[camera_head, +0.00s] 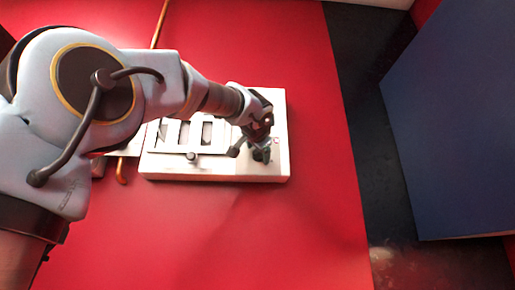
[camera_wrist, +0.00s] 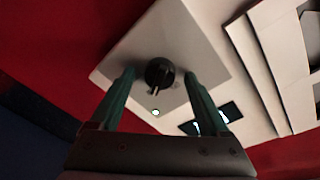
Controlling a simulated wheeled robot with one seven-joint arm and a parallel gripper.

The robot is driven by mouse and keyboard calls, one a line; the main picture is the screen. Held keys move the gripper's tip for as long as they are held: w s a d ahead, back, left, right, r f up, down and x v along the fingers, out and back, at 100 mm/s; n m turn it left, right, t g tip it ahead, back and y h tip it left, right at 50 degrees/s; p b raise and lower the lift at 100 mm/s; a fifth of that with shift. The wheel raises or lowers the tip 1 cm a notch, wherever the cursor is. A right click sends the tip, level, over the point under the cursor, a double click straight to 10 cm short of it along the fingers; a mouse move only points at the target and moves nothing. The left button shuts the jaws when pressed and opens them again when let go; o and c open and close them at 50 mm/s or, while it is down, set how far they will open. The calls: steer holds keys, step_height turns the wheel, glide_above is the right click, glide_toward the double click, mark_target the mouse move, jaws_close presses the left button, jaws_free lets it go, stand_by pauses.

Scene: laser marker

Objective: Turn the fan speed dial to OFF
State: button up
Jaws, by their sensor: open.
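The laser marker (camera_head: 220,172) is a flat white box on the red table, with slotted frames on its left part. In the wrist view its panel carries a round black dial (camera_wrist: 159,72) with a pointer ridge, a small round light (camera_wrist: 155,112) and a dark display (camera_wrist: 212,118). My gripper (camera_wrist: 160,82) is open, its two greenish fingers on either side of the dial with gaps visible on both sides. In the head view my gripper (camera_head: 262,152) is over the right end of the box and hides the dial. Dial markings are not readable.
The red table (camera_head: 300,230) is clear in front and to the right of the box. A dark floor strip (camera_head: 375,120) and a large blue panel (camera_head: 450,120) lie to the right. An orange-brown cord (camera_head: 158,25) runs behind the box.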

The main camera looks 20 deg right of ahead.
jaws_close()
stand_by(0.8)
